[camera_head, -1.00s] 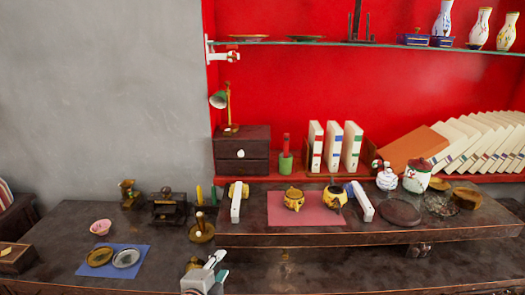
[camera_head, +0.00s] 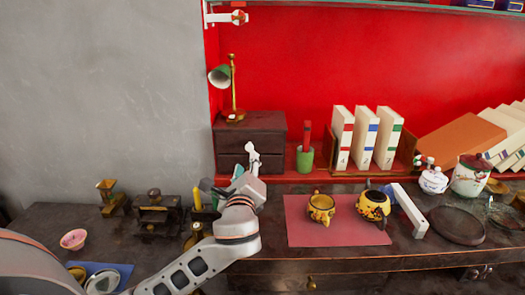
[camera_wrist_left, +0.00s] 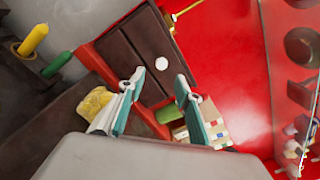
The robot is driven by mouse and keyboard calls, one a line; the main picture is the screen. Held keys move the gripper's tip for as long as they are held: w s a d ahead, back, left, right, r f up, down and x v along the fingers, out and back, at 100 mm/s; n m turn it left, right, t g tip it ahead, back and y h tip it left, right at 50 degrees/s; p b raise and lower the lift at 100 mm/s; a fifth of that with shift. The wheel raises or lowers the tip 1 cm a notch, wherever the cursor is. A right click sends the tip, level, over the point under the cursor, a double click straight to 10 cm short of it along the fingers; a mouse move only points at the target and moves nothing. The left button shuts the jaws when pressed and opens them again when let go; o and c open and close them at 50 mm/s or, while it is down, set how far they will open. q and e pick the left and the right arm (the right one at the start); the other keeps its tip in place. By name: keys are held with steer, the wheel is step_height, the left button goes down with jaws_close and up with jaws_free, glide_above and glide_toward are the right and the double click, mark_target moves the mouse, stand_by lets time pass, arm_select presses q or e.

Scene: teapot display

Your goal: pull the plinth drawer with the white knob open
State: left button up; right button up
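The plinth is a dark brown wooden box (camera_head: 262,122) with two drawer fronts, one above the other, on the back shelf. The upper drawer (camera_wrist_left: 145,45) has a round white knob (camera_wrist_left: 162,63), and its front looks flush with the box. In the head view the knob is hidden behind or merged with my left gripper. My left gripper (camera_head: 246,164) is open in front of the plinth. In the left wrist view its two fingers (camera_wrist_left: 159,78) are spread, with the knob beyond and between the tips, apart from them. My right gripper is not in view.
Two yellow teapots (camera_head: 321,208) stand on a red mat (camera_head: 300,235) in front. A yellow candle (camera_head: 197,199) stands near my left arm.

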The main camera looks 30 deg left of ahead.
mark_target(249, 148)
arm_select(q)
steer(key=shift+x, duration=0.85)
steer(key=shift+r+b+x, duration=0.1)
steer(key=shift+b+x, duration=0.25)
steer(key=shift+x, duration=1.35)
steer(key=shift+r+b+x, duration=0.15)
steer(key=shift+b+x, duration=0.2)
steer(key=shift+x, duration=1.35)
jaws_close()
